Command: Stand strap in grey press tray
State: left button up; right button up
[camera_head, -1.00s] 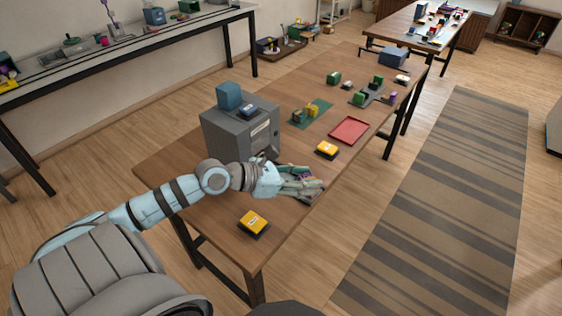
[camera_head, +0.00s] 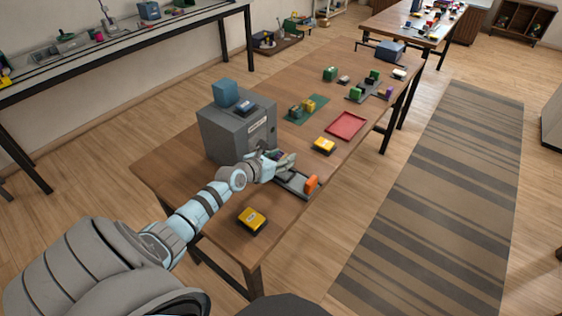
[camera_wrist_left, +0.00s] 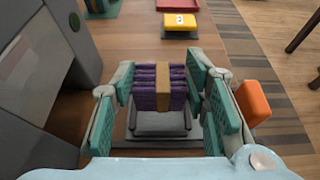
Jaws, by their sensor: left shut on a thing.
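My left gripper (camera_head: 286,164) is shut on the strap (camera_wrist_left: 150,90), a purple bundle with a tan band. In the left wrist view the strap sits between the teal finger pads, its lower part in front of a grey plate. The grey press tray (camera_head: 297,189) lies on the table in front of the grey press machine (camera_head: 238,135), with an orange block (camera_head: 311,183) at its right end. The tray's grey plate (camera_wrist_left: 160,124) shows below the strap; whether the strap touches it I cannot tell. My right gripper is not in view.
Yellow boxes stand on both sides of the tray, one nearer (camera_head: 252,219) and one farther (camera_head: 324,146). A red tray (camera_head: 346,126) and a green mat (camera_head: 293,115) lie farther back. The table's right edge is close to the tray.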

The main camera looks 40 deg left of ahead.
pick_arm(q)
notch_tip(320, 180, down, 4)
jog(key=b, duration=0.3)
jog(key=shift+f, duration=0.1)
jog(key=shift+r, duration=0.2)
jog(key=shift+f, duration=0.1)
jog(key=o, duration=1.1)
jog(key=shift+o, duration=0.2)
